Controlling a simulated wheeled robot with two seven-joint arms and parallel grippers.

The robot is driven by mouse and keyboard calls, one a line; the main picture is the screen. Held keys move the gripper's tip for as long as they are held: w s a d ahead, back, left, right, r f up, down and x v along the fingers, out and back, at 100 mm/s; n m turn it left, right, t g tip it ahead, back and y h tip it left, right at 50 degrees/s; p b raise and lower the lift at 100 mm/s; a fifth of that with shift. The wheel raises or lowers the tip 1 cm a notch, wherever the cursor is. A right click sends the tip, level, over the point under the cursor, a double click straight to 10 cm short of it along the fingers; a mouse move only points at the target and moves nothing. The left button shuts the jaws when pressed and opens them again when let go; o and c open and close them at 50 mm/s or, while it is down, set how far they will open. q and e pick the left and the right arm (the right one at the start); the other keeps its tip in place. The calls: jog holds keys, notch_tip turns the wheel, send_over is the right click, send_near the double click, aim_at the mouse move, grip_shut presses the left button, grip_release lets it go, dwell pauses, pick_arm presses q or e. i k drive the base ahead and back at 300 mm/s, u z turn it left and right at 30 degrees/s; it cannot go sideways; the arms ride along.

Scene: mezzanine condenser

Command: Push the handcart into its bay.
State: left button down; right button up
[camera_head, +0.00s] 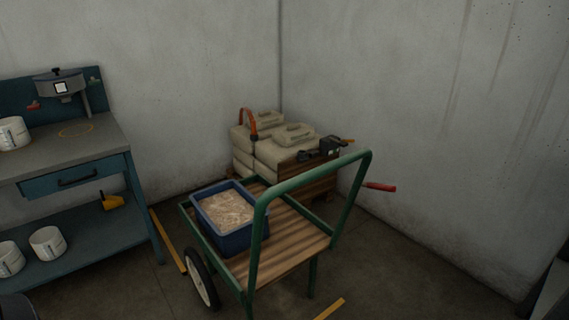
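The handcart (290,258) stands in front of the room corner, with a green tube frame, a slatted wooden deck and a spoked wheel at its left. Its tall green push handle (310,174) rises on the near right side. A blue bin (228,240) with pale, grainy contents sits on the deck. Yellow floor strips show left of the cart (168,241) and in front of it (330,308); they look like bay markings, but the cart hides much of the floor between them. Neither of my grippers is in view.
Behind the cart, pale sacks (268,150) are stacked in the corner. A red handle (381,187) sticks out right of the push handle. A blue workbench (75,150) with white tubs stands at left. Concrete floor (410,270) is clear at right.

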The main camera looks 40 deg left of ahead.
aim_at(297, 237)
jog(key=u, duration=1.2)
jog(key=i, duration=0.2)
jog(key=u, duration=0.15)
